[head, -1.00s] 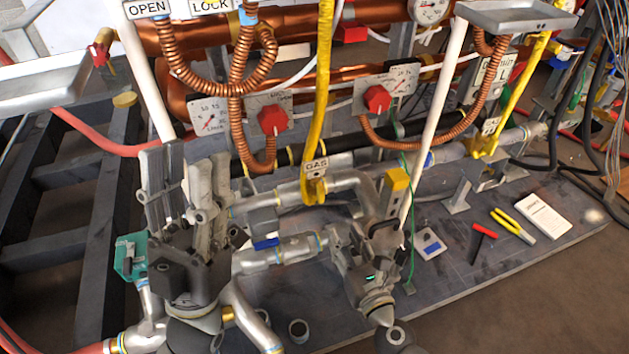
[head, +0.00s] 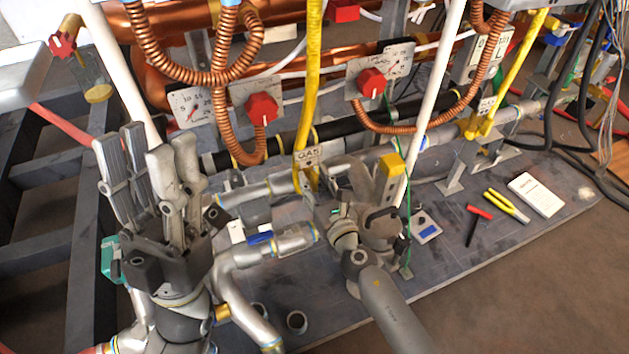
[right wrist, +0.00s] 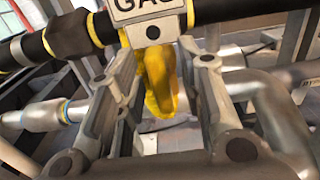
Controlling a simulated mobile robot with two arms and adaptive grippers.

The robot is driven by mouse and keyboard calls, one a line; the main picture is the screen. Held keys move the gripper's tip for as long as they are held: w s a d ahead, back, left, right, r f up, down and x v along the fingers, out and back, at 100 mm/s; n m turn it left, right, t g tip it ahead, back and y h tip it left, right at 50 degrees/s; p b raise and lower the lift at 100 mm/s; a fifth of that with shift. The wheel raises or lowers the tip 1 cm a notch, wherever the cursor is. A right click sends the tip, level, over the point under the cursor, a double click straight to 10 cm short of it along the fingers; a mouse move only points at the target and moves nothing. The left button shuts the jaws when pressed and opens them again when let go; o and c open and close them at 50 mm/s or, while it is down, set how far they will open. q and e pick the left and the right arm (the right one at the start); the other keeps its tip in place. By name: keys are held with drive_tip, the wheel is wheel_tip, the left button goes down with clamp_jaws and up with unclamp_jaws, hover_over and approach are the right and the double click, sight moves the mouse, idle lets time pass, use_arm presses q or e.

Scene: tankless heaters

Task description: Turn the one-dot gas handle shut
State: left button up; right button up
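The one-dot gas handle is yellow and hangs under a white GAS tag (head: 308,157). In the right wrist view, the tag (right wrist: 153,32) bears one black dot and the yellow handle (right wrist: 158,85) points down toward the camera. My right gripper (right wrist: 168,70) is open, with one finger on each side of the handle; contact is not clear. In the head view my right gripper (head: 338,188) is low beside the tag and partly hides the handle area. My left gripper (head: 147,160) is open and empty, fingers pointing up, at the left.
Another GAS tag (head: 486,105) hangs on a yellow pipe at the right. Red knobs (head: 262,108) sit on gauge plates behind. Copper hoses and white posts stand close around.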

drive_tip(key=shift+w+a, duration=0.1)
drive_tip(key=shift+w, duration=0.15)
clamp_jaws()
